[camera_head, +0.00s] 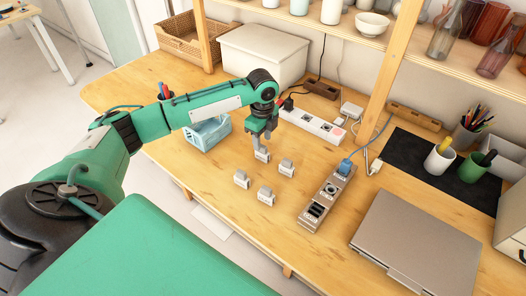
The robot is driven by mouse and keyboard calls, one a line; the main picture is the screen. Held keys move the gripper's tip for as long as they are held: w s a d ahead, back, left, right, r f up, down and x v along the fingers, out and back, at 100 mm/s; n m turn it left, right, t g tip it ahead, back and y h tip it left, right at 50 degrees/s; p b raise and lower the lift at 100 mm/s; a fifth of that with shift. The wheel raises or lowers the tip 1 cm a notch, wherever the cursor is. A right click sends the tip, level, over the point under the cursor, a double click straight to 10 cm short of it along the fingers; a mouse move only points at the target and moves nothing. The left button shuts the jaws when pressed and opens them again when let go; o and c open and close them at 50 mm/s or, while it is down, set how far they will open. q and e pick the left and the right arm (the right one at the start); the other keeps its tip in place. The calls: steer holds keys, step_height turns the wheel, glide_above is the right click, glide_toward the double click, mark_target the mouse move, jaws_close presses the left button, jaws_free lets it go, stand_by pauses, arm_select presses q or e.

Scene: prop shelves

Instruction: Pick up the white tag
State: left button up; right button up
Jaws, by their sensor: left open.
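Several small white tags with grey parts stand on the wooden table in a loose cluster: one at the back (262,156), one to the right (286,168), one to the left (241,179) and one at the front (266,196). My left gripper (261,143) points down at the back tag, with its fingers open right at or just above the top of it. I cannot tell whether the fingers touch the tag or stand around it. The gripper partly hides the upper end of that tag. My right gripper is out of view.
A white power strip (312,124) lies behind the tags, and a grey power strip (327,195) with a blue plug lies to the right. A blue basket (208,133) stands to the left. A laptop (415,245) is at front right. The table in front of the tags is clear.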

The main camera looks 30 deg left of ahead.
mark_target(262, 146)
arm_select(q)
step_height(262, 146, down, 2)
step_height(262, 146, down, 4)
steer(key=shift+w+r+p, duration=0.15)
steer(key=shift+p, duration=0.3)
steer(key=shift+f, duration=0.5)
jaws_close()
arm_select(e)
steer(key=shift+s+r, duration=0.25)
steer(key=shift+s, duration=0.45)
